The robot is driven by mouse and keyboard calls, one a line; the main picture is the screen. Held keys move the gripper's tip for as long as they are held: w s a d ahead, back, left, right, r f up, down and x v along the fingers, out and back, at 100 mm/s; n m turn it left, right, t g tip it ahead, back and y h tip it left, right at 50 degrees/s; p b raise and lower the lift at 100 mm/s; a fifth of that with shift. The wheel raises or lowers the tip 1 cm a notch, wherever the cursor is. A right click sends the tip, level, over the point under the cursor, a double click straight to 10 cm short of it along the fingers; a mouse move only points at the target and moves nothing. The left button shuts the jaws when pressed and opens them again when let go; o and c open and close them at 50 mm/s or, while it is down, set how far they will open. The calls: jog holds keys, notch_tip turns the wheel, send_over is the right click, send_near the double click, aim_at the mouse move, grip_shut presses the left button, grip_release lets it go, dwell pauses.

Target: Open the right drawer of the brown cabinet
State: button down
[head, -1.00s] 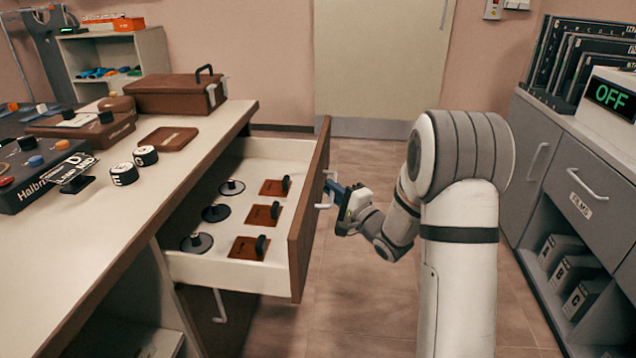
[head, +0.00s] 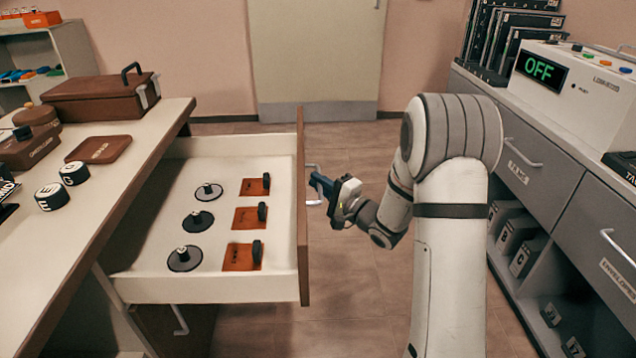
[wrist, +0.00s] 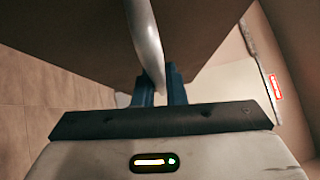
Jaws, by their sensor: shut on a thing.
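The brown cabinet's drawer (head: 205,288) is pulled out from under the cream-topped counter (head: 135,165) at the left. Its brown front (head: 303,215) faces right, toward my arm. In the wrist view the curved metal handle (wrist: 146,40) passes between the blue fingers (wrist: 158,90). The fingertips are partly hidden behind the handle.
A grey cabinet (head: 555,175) with drawers and open shelves lines the right side. A white device reading OFF (head: 585,85) stands on it. A brown case (head: 100,98) sits on the counter. Tiled floor (head: 350,290) lies between the cabinets, with a door (head: 315,60) at the back.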

jog(key=c, duration=1.8)
grip_release()
jog(key=shift+w+r, duration=0.15)
jog(key=shift+w, duration=0.05)
jog(key=shift+o, duration=0.2)
jog(key=shift+s, duration=0.1)
jog(key=p+v, duration=0.2)
jog(key=v, duration=0.5)
jog(key=shift+s+d, duration=0.2)
jog(key=shift+s, duration=0.05)
